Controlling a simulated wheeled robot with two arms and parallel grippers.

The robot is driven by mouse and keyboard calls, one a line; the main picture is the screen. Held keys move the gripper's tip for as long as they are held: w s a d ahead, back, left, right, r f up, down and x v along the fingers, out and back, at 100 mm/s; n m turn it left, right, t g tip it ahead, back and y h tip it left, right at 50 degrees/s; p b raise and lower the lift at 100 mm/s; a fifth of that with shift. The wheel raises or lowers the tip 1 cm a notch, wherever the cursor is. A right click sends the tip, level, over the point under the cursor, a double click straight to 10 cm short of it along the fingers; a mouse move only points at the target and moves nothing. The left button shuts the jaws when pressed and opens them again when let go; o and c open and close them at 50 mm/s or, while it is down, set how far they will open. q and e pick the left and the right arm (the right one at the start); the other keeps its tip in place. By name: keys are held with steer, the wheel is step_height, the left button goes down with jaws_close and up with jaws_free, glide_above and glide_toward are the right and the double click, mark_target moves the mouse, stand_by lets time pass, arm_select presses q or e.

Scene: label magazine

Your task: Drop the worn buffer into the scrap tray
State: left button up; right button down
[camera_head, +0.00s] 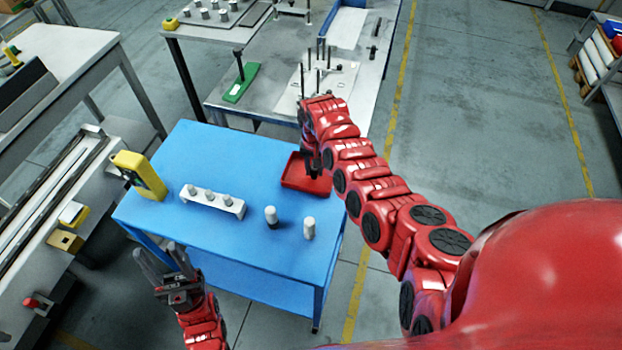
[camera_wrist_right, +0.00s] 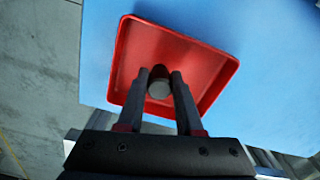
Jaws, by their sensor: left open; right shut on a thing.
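The red scrap tray (camera_head: 306,181) lies at the far right corner of the blue table, and it fills the middle of the right wrist view (camera_wrist_right: 205,52). My right gripper (camera_head: 314,170) is over the tray, with its fingers (camera_wrist_right: 160,78) shut on a small cylinder with a grey end and a dark body, the worn buffer (camera_wrist_right: 159,88). The buffer is seen against the tray's inside; its height above the floor is hard to tell. In the head view the gripper hides it. My left gripper (camera_head: 165,262) is open and empty by the table's left front edge.
On the blue table (camera_head: 190,245) stand a white rack (camera_head: 212,203) with several grey buffers, a dark-and-grey cylinder (camera_head: 271,217), a pale cylinder (camera_head: 309,228) and a yellow device (camera_head: 140,175). A grey bench (camera_head: 285,75) with upright rods stands behind.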

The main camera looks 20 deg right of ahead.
steer(key=c, duration=0.9)
jaws_free()
steer(key=o, duration=0.4)
steer(key=shift+r, duration=0.1)
step_height(320, 180, up, 8)
steer(key=b, duration=0.3)
steer(key=shift+w, duration=0.1)
steer(key=shift+r+p, duration=0.6)
steer(key=shift+r, duration=3.95)
